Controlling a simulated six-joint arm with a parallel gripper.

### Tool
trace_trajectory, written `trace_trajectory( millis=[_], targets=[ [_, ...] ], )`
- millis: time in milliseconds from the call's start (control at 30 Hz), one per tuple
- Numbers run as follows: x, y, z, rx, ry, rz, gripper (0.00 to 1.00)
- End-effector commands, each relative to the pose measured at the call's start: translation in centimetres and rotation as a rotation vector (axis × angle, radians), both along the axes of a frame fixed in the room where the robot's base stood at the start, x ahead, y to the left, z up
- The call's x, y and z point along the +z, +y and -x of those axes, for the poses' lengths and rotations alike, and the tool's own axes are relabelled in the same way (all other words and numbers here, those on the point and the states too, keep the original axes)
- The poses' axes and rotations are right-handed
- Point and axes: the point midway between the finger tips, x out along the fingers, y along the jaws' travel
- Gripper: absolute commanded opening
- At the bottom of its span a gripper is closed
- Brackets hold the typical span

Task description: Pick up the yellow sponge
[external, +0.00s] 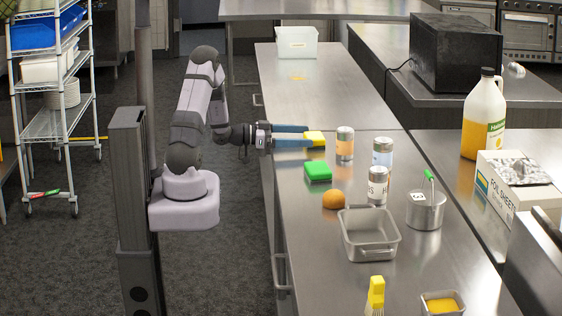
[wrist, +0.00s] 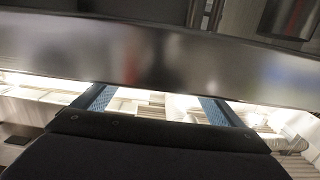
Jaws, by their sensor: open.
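The yellow sponge (external: 315,138) is a small block at the near edge of the steel counter. In the external view my gripper (external: 305,135) reaches out level from the left, its two blue fingers apart. The fingertips are right at the sponge's left side. I cannot tell whether the sponge lies between them or just beyond them. In the wrist view my gripper's blue fingers (wrist: 156,103) are spread apart. I cannot make out the sponge there; a broad grey metallic band crosses the picture beyond the fingers.
A green sponge (external: 318,171) lies just in front of the yellow one.

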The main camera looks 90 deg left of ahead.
Motion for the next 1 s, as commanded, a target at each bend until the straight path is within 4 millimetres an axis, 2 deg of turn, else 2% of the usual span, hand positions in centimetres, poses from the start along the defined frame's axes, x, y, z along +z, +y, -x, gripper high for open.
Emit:
trace_trajectory(
  millis=[300,667,833,867,1000],
  targets=[
    [0.0,0.4,-3.9,-0.003,0.0,0.0,0.91],
    [-0.1,0.5,-4.5,0.0,0.0,0.0,0.91],
    [-0.1,0.5,-4.5,0.0,0.0,0.0,0.5],
    [-0.1,0.5,-4.5,0.0,0.0,0.0,0.47],
    [-0.1,0.5,-4.5,0.0,0.0,0.0,0.47]
  ],
)
